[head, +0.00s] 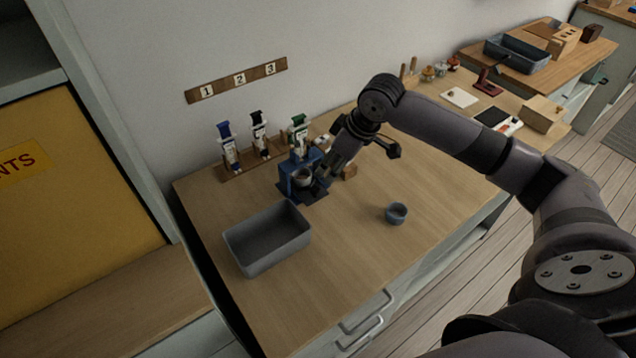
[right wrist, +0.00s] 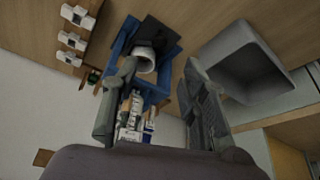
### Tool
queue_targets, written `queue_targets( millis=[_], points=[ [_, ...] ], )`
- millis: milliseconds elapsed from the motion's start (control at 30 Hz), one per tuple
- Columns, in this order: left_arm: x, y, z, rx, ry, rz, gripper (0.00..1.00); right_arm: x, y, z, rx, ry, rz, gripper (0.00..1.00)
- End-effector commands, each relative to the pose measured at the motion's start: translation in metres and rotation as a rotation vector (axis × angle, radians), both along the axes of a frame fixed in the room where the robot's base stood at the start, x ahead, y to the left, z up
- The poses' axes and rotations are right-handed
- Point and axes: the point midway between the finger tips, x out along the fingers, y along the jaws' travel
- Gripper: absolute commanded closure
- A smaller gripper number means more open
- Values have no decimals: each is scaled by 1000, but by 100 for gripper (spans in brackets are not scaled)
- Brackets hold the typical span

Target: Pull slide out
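A blue stand (head: 287,184) is on the table, with a pale grey cup (head: 303,178) in its frame. A dark flat plate (head: 316,194) lies at its front; I cannot tell whether this is the slide. My right gripper (head: 324,173) is at the stand's right side and partly hides it. In the right wrist view, the right gripper's (right wrist: 161,68) two fingers are spread apart. The blue stand (right wrist: 118,48), the cup (right wrist: 145,61) and the dark plate (right wrist: 158,35) show beyond and between them. I see nothing held. My left gripper is not in view.
A grey bin (head: 262,262) stands at the front left of the stand. A small blue-grey cup (head: 396,217) stands to the right. Upright tubes on a wooden rack (head: 233,172) are behind, below a numbered board (head: 238,79). The front middle of the table is clear.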

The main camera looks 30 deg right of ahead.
Motion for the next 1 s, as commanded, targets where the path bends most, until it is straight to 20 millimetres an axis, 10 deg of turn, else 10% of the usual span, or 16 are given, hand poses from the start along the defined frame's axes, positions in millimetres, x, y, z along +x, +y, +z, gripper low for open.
queue_targets(
  millis=[333, 1000],
  points=[
    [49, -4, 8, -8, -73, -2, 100, 23, 15, -68, 1, 3, 0, 60],
    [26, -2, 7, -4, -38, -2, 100, 34, 20, -96, -1, -1, 1, 65]
  ],
)
